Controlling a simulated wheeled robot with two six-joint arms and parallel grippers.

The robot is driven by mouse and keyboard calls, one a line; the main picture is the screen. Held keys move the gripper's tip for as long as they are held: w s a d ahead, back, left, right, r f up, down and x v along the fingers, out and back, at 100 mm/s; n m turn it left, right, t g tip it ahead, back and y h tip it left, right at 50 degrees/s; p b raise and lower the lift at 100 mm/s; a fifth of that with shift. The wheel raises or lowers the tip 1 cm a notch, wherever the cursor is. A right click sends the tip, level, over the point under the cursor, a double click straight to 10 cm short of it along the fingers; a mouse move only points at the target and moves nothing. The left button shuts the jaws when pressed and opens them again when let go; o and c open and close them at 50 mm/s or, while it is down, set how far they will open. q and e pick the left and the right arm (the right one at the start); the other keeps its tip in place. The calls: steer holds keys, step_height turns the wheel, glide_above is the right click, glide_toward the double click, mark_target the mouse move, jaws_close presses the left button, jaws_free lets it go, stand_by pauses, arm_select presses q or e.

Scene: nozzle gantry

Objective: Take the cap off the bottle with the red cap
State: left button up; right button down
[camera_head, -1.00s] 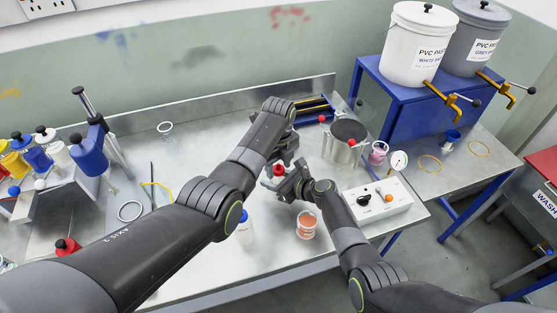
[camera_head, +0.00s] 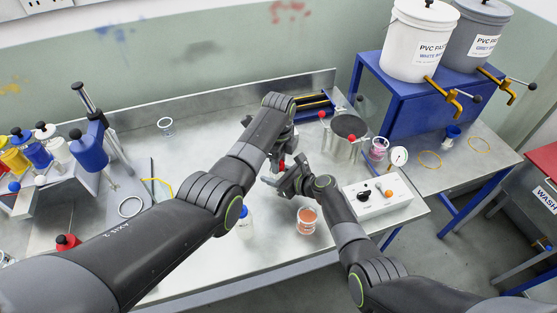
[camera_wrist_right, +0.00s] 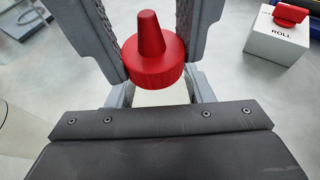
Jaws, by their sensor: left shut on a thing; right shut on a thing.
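The red cap (camera_wrist_right: 153,58) with its tapered nozzle sits between the two fingers of my right gripper (camera_wrist_right: 150,40), which is shut on it. In the head view only a small red part of the cap (camera_head: 281,164) shows between the two grippers. My left gripper (camera_head: 284,148) comes in from the far left side and is shut on the bottle beside the cap. The bottle's body is hidden behind the gripper and arm. I cannot tell whether cap and bottle still touch. My right gripper also shows in the head view (camera_head: 280,180).
A white bottle with a blue cap (camera_head: 245,224) and a cup of orange stuff (camera_head: 307,220) stand in front. A control box (camera_head: 378,198) and a metal pot (camera_head: 346,137) are on the right. A bottle rack (camera_head: 75,178) is on the left.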

arm_select(q)
steer(key=n, duration=0.8)
steer(key=o, duration=1.1)
steer(key=shift+r, duration=2.25)
steer(key=shift+c, duration=0.4)
steer(key=m, duration=0.2)
steer(key=r+m, duration=0.1)
steer(key=m, duration=0.3)
steer(key=shift+r, duration=0.4)
steer(key=m, duration=0.2)
steer(key=r+m, duration=0.1)
steer(key=m, duration=0.3)
steer(key=shift+r+m, duration=0.3)
steer(key=shift+m, duration=0.1)
steer(key=shift+f, duration=3.95)
